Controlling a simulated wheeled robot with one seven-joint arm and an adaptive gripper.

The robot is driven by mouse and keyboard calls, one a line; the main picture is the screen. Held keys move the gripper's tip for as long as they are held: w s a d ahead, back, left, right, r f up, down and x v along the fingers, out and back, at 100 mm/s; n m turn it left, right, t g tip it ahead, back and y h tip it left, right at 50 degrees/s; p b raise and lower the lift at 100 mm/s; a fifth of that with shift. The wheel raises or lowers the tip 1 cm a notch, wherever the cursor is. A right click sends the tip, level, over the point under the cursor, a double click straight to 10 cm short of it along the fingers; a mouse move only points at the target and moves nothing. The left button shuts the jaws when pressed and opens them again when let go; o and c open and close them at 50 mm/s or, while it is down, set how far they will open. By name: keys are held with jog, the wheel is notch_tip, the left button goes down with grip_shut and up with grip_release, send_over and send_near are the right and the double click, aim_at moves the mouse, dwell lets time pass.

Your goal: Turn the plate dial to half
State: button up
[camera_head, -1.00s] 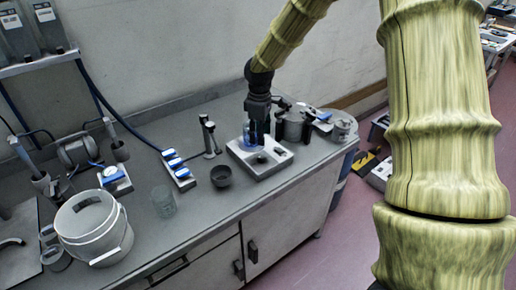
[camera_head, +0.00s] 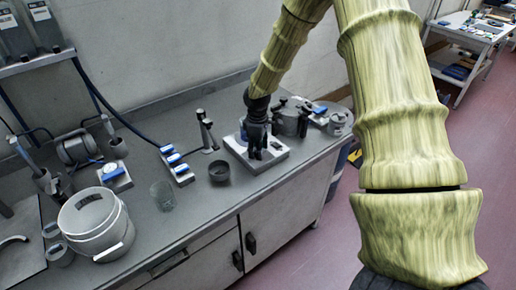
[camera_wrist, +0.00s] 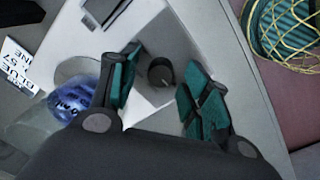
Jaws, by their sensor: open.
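The plate is a white, low box (camera_head: 276,157) on the grey counter in the head view, and its white top (camera_wrist: 75,40) fills the upper left of the wrist view. Its dial (camera_wrist: 160,72) is a small dark round knob in the wrist view. My gripper (camera_head: 257,152) is over the plate in the head view and hides the dial there. In the wrist view my gripper (camera_wrist: 160,64) is open, with one teal-padded finger on each side of the dial. I cannot tell whether the fingers touch it.
A clear vessel with blue contents (camera_wrist: 75,98) stands close beside the left finger. A dark bowl (camera_head: 219,171) and a glass beaker (camera_head: 162,195) stand left of the plate. A yellow mesh (camera_wrist: 285,30) lies beyond the counter edge.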

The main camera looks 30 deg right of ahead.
jog(key=shift+f, duration=0.35)
grip_shut()
